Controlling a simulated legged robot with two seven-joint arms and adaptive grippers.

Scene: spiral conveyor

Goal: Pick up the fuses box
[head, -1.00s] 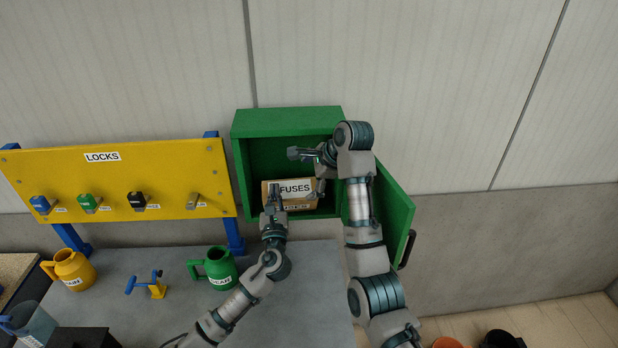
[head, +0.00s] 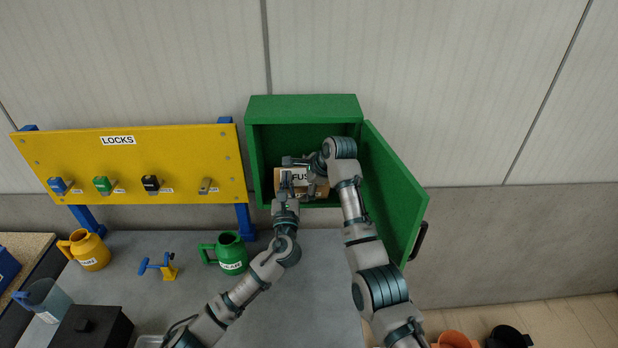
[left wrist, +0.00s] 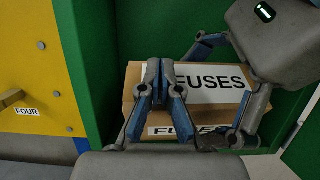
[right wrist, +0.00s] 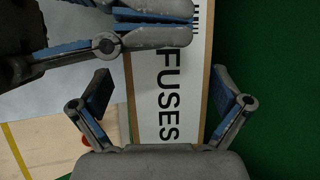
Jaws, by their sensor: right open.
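The fuses box (head: 299,178) is a brown carton with a white FUSES label, sitting in the open green cabinet (head: 300,107). It also shows in the left wrist view (left wrist: 210,82) and the right wrist view (right wrist: 170,100). My left gripper (left wrist: 160,64) is shut and empty, its fingers together in front of the box's left part. My right gripper (right wrist: 162,74) is open, with its fingers spread on either side of the label in its view. I cannot tell whether they touch the box. The arms hide part of the box in the head view.
The cabinet's green door (head: 396,195) stands open on the right. The yellow LOCKS board (head: 130,165) is on the left.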

